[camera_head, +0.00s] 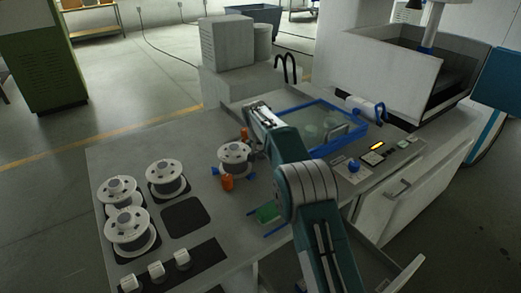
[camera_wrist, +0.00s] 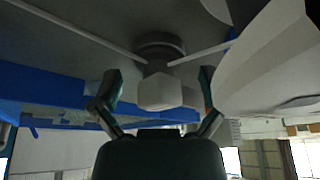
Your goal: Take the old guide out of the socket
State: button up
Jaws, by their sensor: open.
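In the wrist view a pale, faceted block (camera_wrist: 160,93), which looks like the old guide, sits against a dark round collar (camera_wrist: 160,48), which looks like the socket. My gripper (camera_wrist: 158,84) is open. Its two fingers stand on either side of the block, with gaps visible. The block's far side, where it meets the collar, is partly hidden. In the head view my arm reaches over the bench toward the blue-rimmed tank (camera_head: 351,148). My fingertips, the guide and the socket cannot be made out there.
White spools (camera_head: 130,228) stand at the bench's left, beside an empty dark square pad (camera_head: 185,217). Another spool (camera_head: 235,156) with orange and blue pieces stands close left of my arm. A green pad (camera_head: 267,212) lies beside the arm. In the wrist view a large pale curved body (camera_wrist: 268,65) is close right.

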jog(key=c, duration=1.3)
jog(key=shift+r, duration=0.1)
